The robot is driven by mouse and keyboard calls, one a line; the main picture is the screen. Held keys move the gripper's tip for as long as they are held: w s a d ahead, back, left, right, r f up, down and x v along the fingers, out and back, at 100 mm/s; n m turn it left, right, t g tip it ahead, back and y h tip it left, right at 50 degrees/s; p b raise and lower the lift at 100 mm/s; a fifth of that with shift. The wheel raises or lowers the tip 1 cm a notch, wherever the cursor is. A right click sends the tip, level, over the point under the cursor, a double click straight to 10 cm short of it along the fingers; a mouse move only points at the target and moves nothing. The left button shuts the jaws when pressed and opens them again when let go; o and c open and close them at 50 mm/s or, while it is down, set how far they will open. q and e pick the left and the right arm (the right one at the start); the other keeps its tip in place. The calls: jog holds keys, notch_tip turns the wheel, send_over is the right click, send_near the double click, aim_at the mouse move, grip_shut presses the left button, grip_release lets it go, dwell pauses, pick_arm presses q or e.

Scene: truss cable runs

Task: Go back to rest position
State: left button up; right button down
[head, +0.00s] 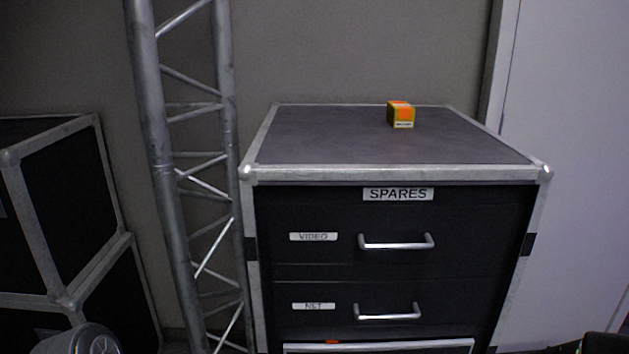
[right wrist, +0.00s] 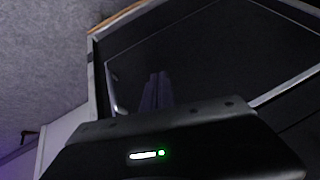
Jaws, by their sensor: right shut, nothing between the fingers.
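My right gripper (right wrist: 156,78) shows in the right wrist view with its dark fingers together and nothing between them. It points toward a dark panel with a pale metal edge, and I cannot tell how far away that is. My left gripper is in neither view. In the head view, the SPARES case (head: 398,194) stands in the middle with its VIDEO drawer (head: 345,255) and NET drawer (head: 345,298) shut. Below them, a light-edged drawer (head: 380,347) is cut off by the picture's bottom, with a bit of orange at its edge.
A small yellow and orange box (head: 401,115) sits on the case top. A metal truss (head: 160,150) stands upright just left of the case. Black cases (head: 75,205) are stacked at the far left. A pale door or panel (head: 565,170) is at the right. Grey floor (right wrist: 45,60) shows in the wrist view.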

jog(key=s+a+f+g+y, duration=0.1)
jog(key=s+a+f+g, duration=0.1)
jog(key=s+a+f, duration=0.55)
jog(key=s+a+f+g, duration=0.2)
jog(key=s+a+f, duration=0.25)
jog(key=s, duration=0.55)
jog(key=s+a+f+g+y, duration=0.1)
jog(key=s+a+f+g, duration=0.1)
jog(key=s+a+f, duration=0.5)
pick_arm(q)
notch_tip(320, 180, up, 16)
jog(key=p, duration=1.5)
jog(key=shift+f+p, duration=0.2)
jog(key=shift+p, duration=0.1)
pick_arm(e)
notch_tip(320, 180, up, 17)
jog(key=shift+d+n, duration=0.15)
jog(key=shift+n, duration=0.15)
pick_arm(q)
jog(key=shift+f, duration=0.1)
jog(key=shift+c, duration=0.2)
pick_arm(e)
jog(key=shift+f, duration=0.1)
